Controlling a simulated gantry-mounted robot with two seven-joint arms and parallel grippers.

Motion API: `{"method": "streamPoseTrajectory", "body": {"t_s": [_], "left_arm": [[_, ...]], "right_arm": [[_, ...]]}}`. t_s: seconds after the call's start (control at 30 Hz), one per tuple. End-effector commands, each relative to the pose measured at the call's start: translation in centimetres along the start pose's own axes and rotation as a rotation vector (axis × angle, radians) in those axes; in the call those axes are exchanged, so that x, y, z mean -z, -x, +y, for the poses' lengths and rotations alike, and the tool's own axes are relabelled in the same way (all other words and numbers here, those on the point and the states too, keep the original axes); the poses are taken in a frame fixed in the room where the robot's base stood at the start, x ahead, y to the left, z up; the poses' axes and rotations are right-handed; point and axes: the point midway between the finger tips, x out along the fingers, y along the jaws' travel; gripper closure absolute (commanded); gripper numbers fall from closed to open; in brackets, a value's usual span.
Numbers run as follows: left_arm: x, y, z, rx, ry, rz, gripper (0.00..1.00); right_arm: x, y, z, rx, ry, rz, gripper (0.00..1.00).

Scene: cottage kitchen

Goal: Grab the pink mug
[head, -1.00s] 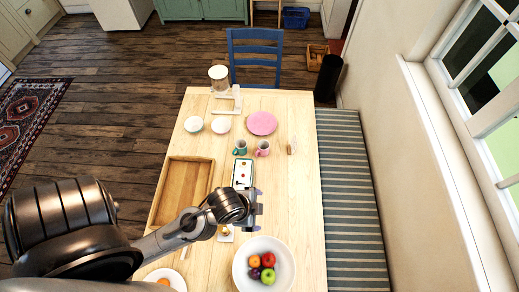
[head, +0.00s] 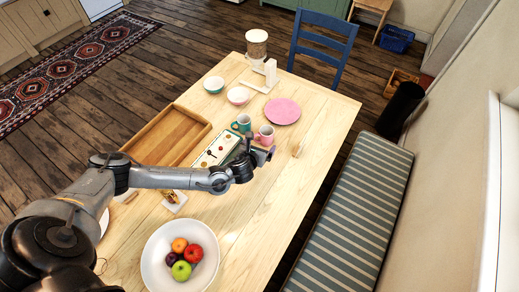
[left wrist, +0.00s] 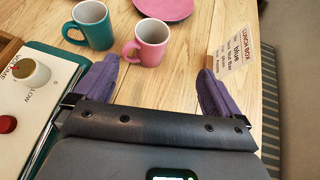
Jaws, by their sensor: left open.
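The pink mug (head: 265,136) stands upright on the wooden table, just beyond my left gripper (head: 262,153). In the left wrist view the pink mug (left wrist: 150,43) is ahead of the open jaws, its handle to the left. My left gripper (left wrist: 155,88) is open, with its two purple fingers spread and nothing between them. It is apart from the mug, with bare table between. My right gripper does not show.
A teal mug (left wrist: 91,25) stands close left of the pink mug. A pink plate (head: 282,111) lies behind. A small lunch-box card (left wrist: 235,58) stands to the right.

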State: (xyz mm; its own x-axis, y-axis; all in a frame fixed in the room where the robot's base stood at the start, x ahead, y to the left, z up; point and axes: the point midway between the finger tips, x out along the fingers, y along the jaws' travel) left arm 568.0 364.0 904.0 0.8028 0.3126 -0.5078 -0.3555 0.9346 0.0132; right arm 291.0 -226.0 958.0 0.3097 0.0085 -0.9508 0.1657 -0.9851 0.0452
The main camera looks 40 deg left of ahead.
Motion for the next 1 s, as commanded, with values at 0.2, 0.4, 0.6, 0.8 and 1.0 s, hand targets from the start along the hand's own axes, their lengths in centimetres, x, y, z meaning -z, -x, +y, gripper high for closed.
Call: {"method": "streamPoseTrajectory", "body": {"t_s": [0.2,0.4,0.6,0.8,1.0], "left_arm": [[-4.9,-2.8,1.4,-0.02,-0.012,-0.115,0.02],[-5.2,-3.8,1.0,-0.016,-0.002,-0.139,0.02],[-2.2,-5.5,0.9,-0.017,-0.001,-0.139,0.02],[0.5,-7.1,0.8,-0.016,-0.001,-0.139,0.02],[0.1,-8.5,0.8,-0.016,0.0,-0.141,0.02]], "right_arm": [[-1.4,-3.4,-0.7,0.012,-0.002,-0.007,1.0],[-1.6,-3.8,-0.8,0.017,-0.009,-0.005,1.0],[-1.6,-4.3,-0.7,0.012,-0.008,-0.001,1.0],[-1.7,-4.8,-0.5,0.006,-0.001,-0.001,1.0],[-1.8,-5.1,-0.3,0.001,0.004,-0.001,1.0]]}}
